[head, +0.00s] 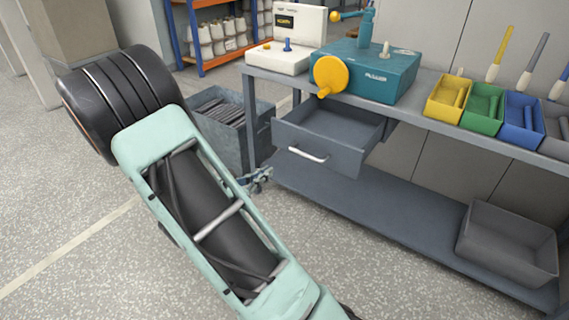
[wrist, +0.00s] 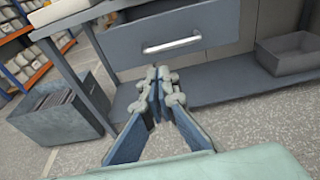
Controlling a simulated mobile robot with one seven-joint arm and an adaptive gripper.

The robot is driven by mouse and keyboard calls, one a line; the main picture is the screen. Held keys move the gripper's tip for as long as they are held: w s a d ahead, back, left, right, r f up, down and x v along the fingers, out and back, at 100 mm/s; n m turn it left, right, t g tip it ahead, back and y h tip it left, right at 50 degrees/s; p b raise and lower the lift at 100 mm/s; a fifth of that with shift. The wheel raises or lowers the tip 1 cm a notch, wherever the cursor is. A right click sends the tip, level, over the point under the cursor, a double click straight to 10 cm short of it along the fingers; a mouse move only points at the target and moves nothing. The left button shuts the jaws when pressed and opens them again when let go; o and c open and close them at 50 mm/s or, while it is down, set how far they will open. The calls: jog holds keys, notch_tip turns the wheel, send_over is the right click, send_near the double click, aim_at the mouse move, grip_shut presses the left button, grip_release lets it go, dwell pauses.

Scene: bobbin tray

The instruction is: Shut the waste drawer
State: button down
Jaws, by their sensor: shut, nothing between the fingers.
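The grey waste drawer (head: 318,150) is pulled out from under the bench top. It has a pale bar handle (head: 308,155) on its front, and the part of its inside that shows looks empty. The drawer front (wrist: 190,25) and handle (wrist: 172,45) also show in the wrist view, above my fingertips. My gripper (head: 262,175) is shut and empty, left of the handle and a little lower in the head view. It also shows in the wrist view (wrist: 160,88), with its fingertips together below the handle and apart from it.
A grey bin (head: 226,125) of dark strips stands left of the bench (head: 420,225). An empty grey box (head: 508,245) sits on the lower shelf. A teal machine (head: 370,72) with a yellow knob and several coloured bins stand on top. The floor in front is clear.

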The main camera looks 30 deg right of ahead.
aim_at(297, 153)
jog(key=b+x, duration=0.3)
jog(key=x, duration=1)
jog(key=shift+d+f+b, duration=0.1)
jog(key=shift+d+b, duration=0.05)
jog(key=shift+b, duration=0.25)
jog(key=shift+d, duration=0.1)
